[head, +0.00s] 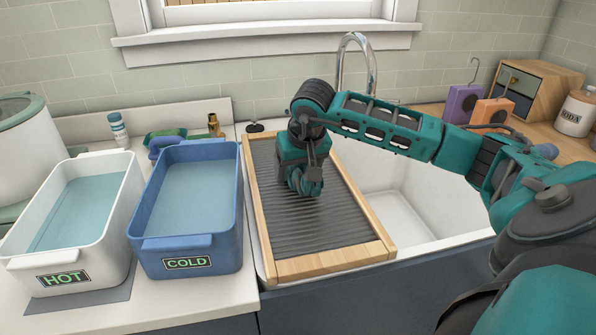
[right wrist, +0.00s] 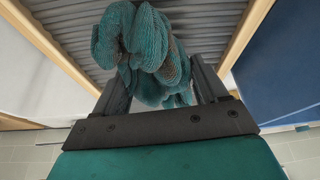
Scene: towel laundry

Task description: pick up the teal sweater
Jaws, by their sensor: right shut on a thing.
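The teal sweater (right wrist: 145,50) is a bunched, knitted teal bundle between the fingers of my right gripper (head: 306,186), as the right wrist view shows. The right gripper is shut on it, over the upper middle of the ridged washboard (head: 322,232). In the head view the sweater is mostly hidden by the gripper, and I cannot tell whether it touches the ridges. My left gripper is out of view.
A blue COLD tub (head: 190,246) and a white HOT tub (head: 62,262), both holding water, stand left of the washboard. A white sink (head: 405,215) with a tall faucet (head: 371,62) lies to the right and behind. Purple (head: 463,103) and orange (head: 492,111) items stand at the back right.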

